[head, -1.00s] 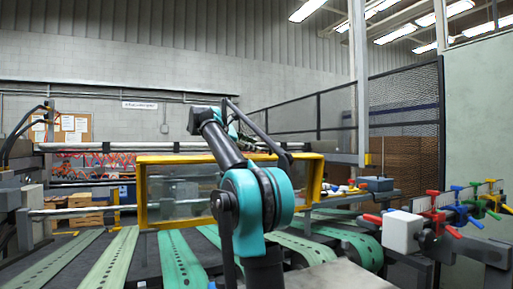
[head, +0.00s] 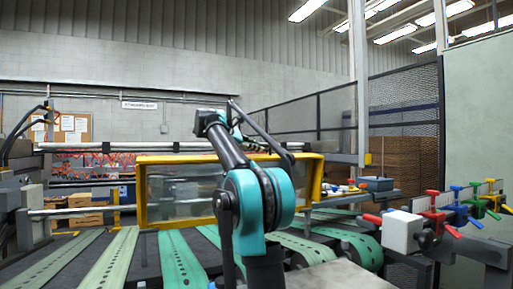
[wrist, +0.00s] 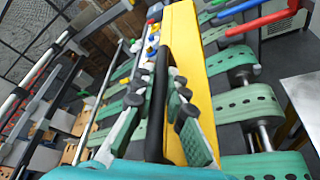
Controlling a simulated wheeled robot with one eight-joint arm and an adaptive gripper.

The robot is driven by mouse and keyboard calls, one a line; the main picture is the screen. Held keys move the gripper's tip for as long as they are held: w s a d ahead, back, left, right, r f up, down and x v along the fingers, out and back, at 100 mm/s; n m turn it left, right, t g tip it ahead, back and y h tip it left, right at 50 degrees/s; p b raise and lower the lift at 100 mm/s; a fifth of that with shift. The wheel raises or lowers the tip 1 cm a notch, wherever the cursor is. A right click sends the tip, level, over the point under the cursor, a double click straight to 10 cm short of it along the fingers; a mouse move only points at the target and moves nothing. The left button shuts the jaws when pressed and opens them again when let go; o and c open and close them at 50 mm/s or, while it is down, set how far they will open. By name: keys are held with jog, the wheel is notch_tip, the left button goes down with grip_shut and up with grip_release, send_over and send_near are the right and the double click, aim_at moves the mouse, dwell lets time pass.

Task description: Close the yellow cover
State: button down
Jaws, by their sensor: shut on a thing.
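The yellow cover (head: 312,185) is a long yellow frame with clear panels, standing across the machine above the green belts. My arm hides part of its middle and right in the head view. In the wrist view its yellow edge (wrist: 186,30) runs lengthwise just right of my fingers. My gripper (wrist: 161,85) is shut on a black bar (wrist: 161,60) lying alongside that yellow edge. The bar looks like the cover's handle, but its attachment is hidden. In the head view my gripper is mostly hidden behind my arm.
Green belts (head: 110,260) run under and in front of the cover. At the right are a white block (head: 402,231) and coloured clamp knobs (head: 436,215). A mesh fence (head: 405,130) stands behind on the right. A metal rail (head: 75,212) lies at the left.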

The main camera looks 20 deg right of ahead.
jog(key=shift+s, duration=0.15)
jog(key=shift+s+f, duration=0.15)
jog(key=shift+s, duration=0.35)
jog(key=s+f+m+t+h, duration=0.15)
jog(key=s+f+m, duration=0.5)
jog(key=s, duration=0.95)
jog(key=s+f+m+t+h, duration=0.1)
jog(key=s+f, duration=0.3)
jog(key=f, duration=0.5)
jog(key=s+f+m+t+h, duration=0.1)
jog(key=s+f+m, duration=0.3)
jog(key=f, duration=0.5)
jog(key=shift+s+d, duration=0.3)
jog(key=shift+d, duration=0.15)
